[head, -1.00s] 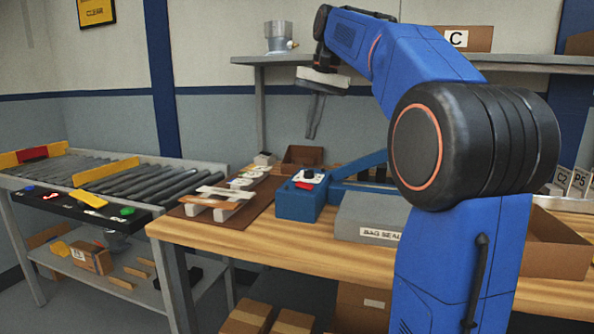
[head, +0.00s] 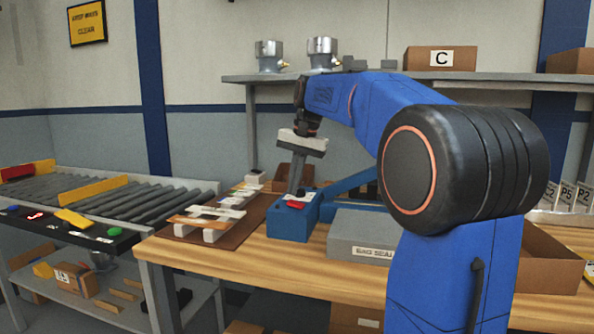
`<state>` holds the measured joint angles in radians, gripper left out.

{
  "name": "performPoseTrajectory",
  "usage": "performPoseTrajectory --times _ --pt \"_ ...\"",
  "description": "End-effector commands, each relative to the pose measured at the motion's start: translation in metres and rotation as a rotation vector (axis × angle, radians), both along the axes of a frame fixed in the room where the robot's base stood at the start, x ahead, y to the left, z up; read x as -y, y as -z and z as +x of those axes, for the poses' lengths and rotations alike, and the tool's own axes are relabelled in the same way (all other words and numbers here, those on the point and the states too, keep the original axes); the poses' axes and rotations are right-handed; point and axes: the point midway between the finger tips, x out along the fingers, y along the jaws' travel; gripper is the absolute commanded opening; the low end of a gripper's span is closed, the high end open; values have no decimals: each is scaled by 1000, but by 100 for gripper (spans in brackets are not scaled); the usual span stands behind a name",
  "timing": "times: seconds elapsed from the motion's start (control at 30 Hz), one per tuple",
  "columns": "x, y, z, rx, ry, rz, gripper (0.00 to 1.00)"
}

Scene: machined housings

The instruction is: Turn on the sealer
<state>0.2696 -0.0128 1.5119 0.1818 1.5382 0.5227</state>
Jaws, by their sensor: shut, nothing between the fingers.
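The sealer is a blue machine (head: 288,224) on the wooden bench, with a blue arm (head: 352,183) slanting up behind it. A red switch (head: 296,205) shows on its top. A grey box labelled "BAG SEAL" (head: 350,231) sits beside it on the right. My gripper (head: 296,191) points down with its fingers shut and empty. The fingertips are over the top of the blue machine, just behind the red switch in this view. They hide the black knob there. I cannot tell whether they touch it.
A brown mat with wooden and white pieces (head: 250,228) lies left of the sealer. An open brown box (head: 292,172) stands behind it. A roller conveyor (head: 120,200) is at the left. A shelf (head: 400,77) with metal housings and a box marked C runs above.

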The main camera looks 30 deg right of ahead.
Motion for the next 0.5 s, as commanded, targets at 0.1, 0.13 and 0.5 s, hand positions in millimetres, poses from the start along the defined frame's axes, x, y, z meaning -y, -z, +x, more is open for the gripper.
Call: performPoseTrajectory --times 0.1,0.13,0.5 --pt "-2 11 1 -1 0 0 0" --pt "-2 13 2 -1 0 1 0" --pt "-3 19 3 1 0 -1 0"
